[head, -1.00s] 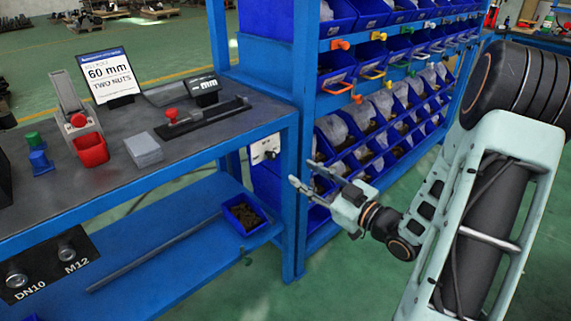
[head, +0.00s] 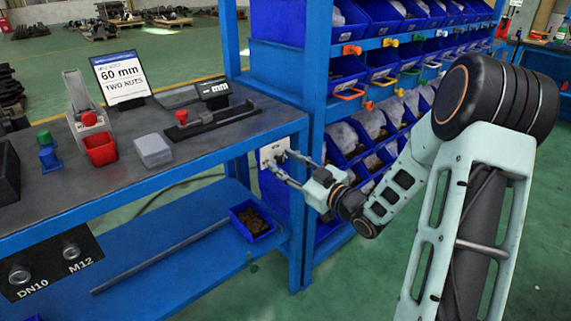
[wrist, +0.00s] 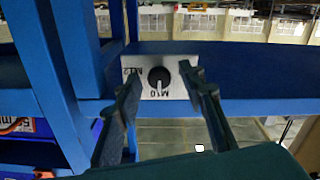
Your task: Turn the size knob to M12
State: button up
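The size knob (wrist: 159,76) is a round black knob on a white plate (wrist: 182,86), fixed to the blue bench frame. In the wrist view its pale pointer line points down to the M10 mark. The M12 mark is at the plate's left side. In the head view the plate (head: 268,152) is at the bench's right end, partly hidden by my gripper (head: 285,168). My gripper is open, with one finger on each side of the knob in the wrist view (wrist: 158,79). I see no contact with the knob.
The grey bench top (head: 215,137) holds a sign (head: 120,78), a red bin (head: 100,149) and a grey block (head: 153,151). A blue rack of bins (head: 350,100) stands just right of the plate. A small blue bin (head: 250,222) sits on the lower shelf.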

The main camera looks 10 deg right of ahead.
grip_shut()
jog(key=shift+r+m+p, duration=0.1)
jog(key=shift+m+p, duration=0.2)
jog(key=shift+p, duration=0.1)
jog(key=m+p, duration=0.2)
jog(key=shift+d+m, duration=0.1)
jog(key=shift+m, duration=0.3)
jog(key=m+p, duration=0.4)
jog(key=m, duration=0.1)
jog(key=shift+m+p, duration=0.3)
jog(key=shift+p, duration=0.1)
jog(key=m+p, duration=0.3)
jog(key=m, duration=0.2)
jog(key=shift+p, duration=0.35)
jog(key=shift+f+m+p, duration=0.2)
jog(key=shift+m+p, duration=0.65)
jog(key=shift+m, duration=0.85)
